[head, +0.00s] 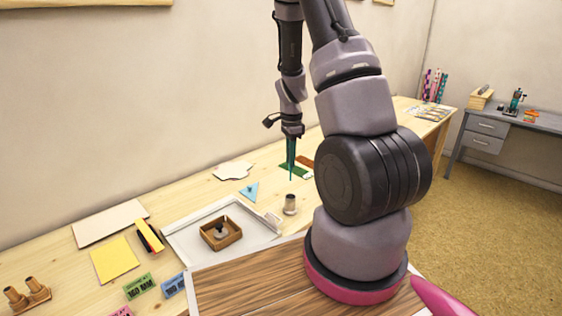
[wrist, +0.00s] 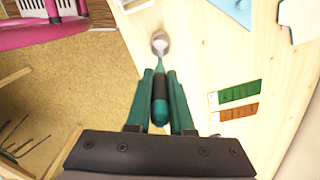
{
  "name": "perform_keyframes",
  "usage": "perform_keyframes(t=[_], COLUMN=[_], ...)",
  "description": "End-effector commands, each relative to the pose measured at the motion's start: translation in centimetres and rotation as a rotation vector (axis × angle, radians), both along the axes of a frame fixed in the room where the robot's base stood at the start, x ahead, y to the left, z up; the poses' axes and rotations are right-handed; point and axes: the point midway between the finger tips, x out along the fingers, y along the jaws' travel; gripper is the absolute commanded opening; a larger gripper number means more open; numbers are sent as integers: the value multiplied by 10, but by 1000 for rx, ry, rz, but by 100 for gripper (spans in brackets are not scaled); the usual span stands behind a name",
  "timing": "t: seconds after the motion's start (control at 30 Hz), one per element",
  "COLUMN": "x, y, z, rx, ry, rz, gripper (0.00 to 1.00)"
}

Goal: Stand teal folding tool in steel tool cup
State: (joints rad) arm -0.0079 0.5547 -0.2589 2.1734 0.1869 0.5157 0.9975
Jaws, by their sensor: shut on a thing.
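My gripper (head: 291,158) points down over the workbench, its green fingers shut on the teal folding tool (head: 291,175). In the wrist view the gripper (wrist: 160,74) has one finger on each side of the tool (wrist: 160,115), which shows a teal end and a dark middle band. The tool hangs about upright, its thin end down. The steel tool cup (head: 290,205) stands upright on the bench below it, with a small gap under the tip in the head view. In the wrist view the thin end overlaps the cup (wrist: 160,38); the exact height between them is hard to tell there.
A light blue triangle (head: 250,191) lies left of the cup. Green (wrist: 239,92) and brown (wrist: 239,111) strips lie on the right in the wrist view. A white tray (head: 185,238) holds a wooden box (head: 221,241) with a stamp. The bench around the cup is mostly clear.

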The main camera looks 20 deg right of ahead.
Motion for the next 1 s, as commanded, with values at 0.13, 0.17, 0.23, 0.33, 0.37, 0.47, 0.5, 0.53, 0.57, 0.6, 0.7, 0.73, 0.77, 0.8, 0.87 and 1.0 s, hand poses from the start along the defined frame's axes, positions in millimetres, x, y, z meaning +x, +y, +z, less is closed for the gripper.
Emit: perform_keyframes(t=[0.13,0.17,0.23,0.33,0.37,0.47,0.5,0.53,0.57,0.6,0.7,0.73,0.77,0.8,0.87,1.0], x=[-1,-1,-1,-1,-1,-1,-1,-1,-1,-1,-1,-2,-2,-2,-2,-1], y=[-1,-1,-1,-1,-1,-1,-1,-1,-1,-1,-1,-1,-1,-1,-1,-1], z=[1,1,1,1,1,-1,-3,-5,-7,-10,-17,-20,-22,-25,-30,-41], rx=[-1,-1,-1,-1,-2,-1,-1,0,0,-1,0,0,-1,-1,-1,0], ry=[4,4,4,3,3,4,5,5,5,5,6,6,5,5,5,5], rz=[-2,-2,-2,-2,-2,-4,-4,-4,-4,-4,-4,-5,-5,-4,-4,-3], gripper=[0,0,0,0,0,0,0,0,0,0,0,0,0,0,0,0])
